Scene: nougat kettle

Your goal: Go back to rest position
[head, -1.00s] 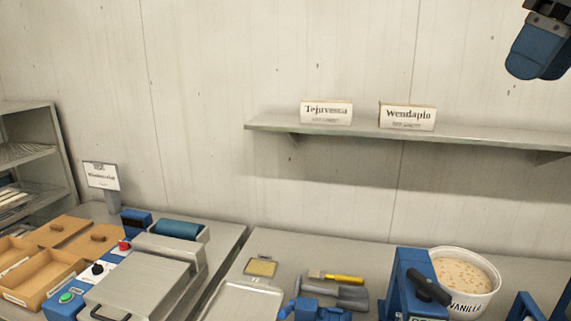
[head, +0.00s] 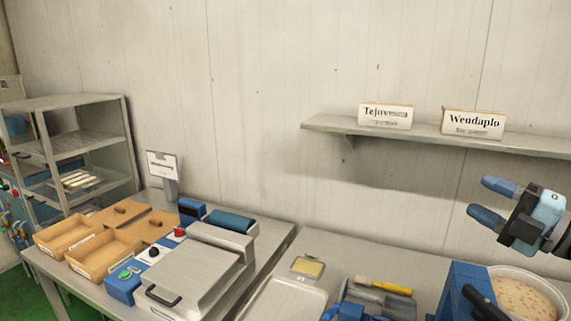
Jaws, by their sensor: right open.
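My right gripper (head: 487,202) is at the right side of the head view, with blue fingertips pointing left. Its fingers are apart and nothing is between them. It hangs in the air in front of the wall, below the shelf and above the white tub (head: 524,294) of speckled cream-coloured stuff. My left gripper is not in the head view.
A wall shelf (head: 420,133) holds two name signs, one reading Wendaplo (head: 473,123). The bench carries a blue and grey machine (head: 195,266), wooden trays (head: 104,255), a yellow-handled tool (head: 384,285) and a blue device (head: 467,285). A metal rack (head: 88,146) stands at left.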

